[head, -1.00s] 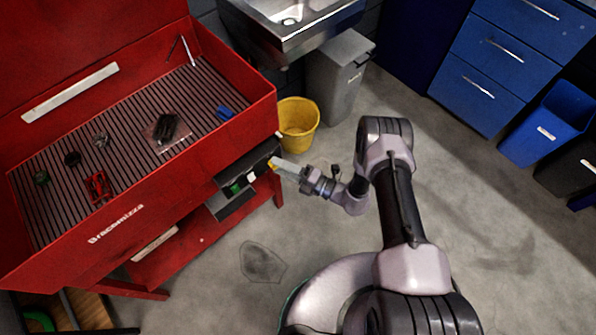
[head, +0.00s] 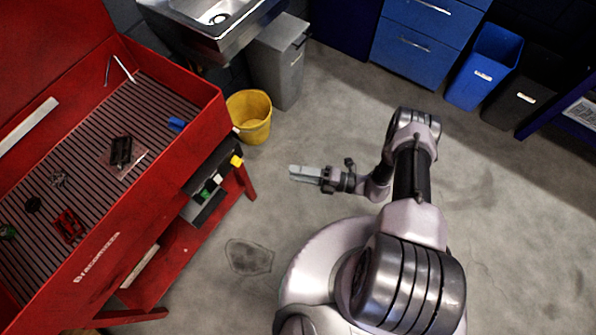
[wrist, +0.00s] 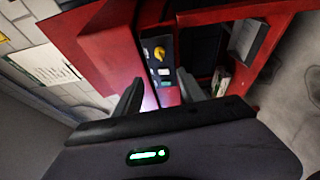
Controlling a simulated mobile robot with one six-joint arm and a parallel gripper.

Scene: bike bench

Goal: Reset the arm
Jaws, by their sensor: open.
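My gripper (head: 303,173) is in the head view, over the bare floor to the right of the red bench. It points left toward the bench and stands apart from it. In the wrist view my gripper (wrist: 160,92) shows two dark fingers spread apart with nothing held between them.
The red bench (head: 150,222) fills the left, with parts on its slatted top. A yellow bucket (head: 250,118), a grey bin (head: 280,65), a sink (head: 225,35) and blue drawers (head: 425,38) stand behind. The floor (head: 510,230) on the right is clear.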

